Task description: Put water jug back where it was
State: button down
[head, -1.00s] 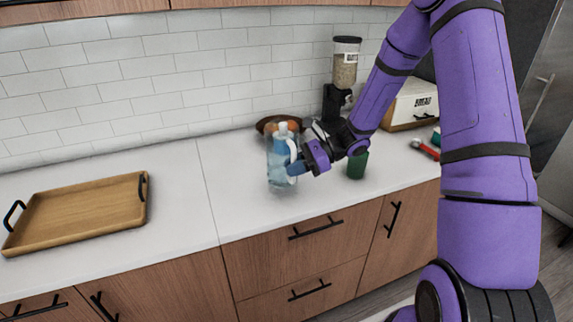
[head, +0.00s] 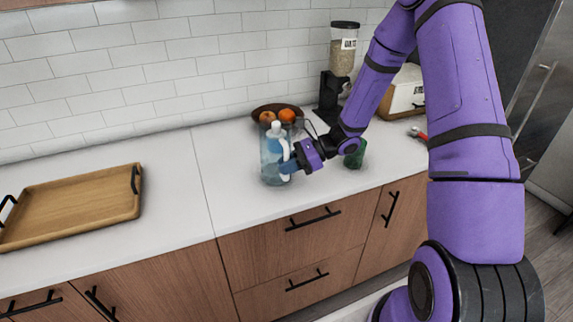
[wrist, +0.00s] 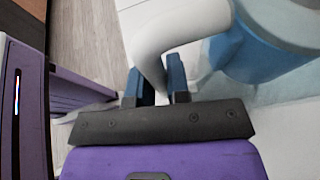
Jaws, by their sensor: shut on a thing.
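The water jug (head: 271,160) is a clear bluish jug with a white cap and a white handle. It is upright at the counter, in front of the fruit bowl; I cannot tell whether its base touches the surface. My gripper (head: 288,166) is at its right side, shut on the handle. In the wrist view, the white handle (wrist: 150,50) passes between the two dark blue fingers of my gripper (wrist: 158,82), and the jug's blue body (wrist: 265,50) is at the right.
A wooden tray (head: 70,208) with black handles lies on the left of the white counter (head: 185,165). A brown bowl (head: 262,110) with fruit is behind the jug. A green cup (head: 356,156) stands right of my gripper. A grain dispenser (head: 338,75) and a bread box (head: 405,92) are farther back.

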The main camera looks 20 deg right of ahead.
jog(key=c, duration=1.1)
grip_release()
jog(key=shift+d+r, duration=0.2)
jog(key=v, duration=1.1)
jog(key=s+a+r+n+g+h, duration=0.1)
jog(key=s+a+r+n+h, duration=0.25)
jog(key=s+r+n, duration=0.35)
jog(key=s+a+r+n+g+h, duration=0.25)
jog(key=s+r+n+h, duration=0.2)
jog(key=r, duration=0.45)
jog(key=s+r+n+t+h, duration=0.2)
jog(key=s+r+n+t, duration=0.1)
jog(key=s, duration=0.5)
jog(key=s+r+n+t+h, duration=0.3)
jog(key=s+r+n, duration=0.2)
jog(key=s, duration=0.3)
jog(key=shift+r+n, duration=0.35)
jog(key=shift+r, duration=0.25)
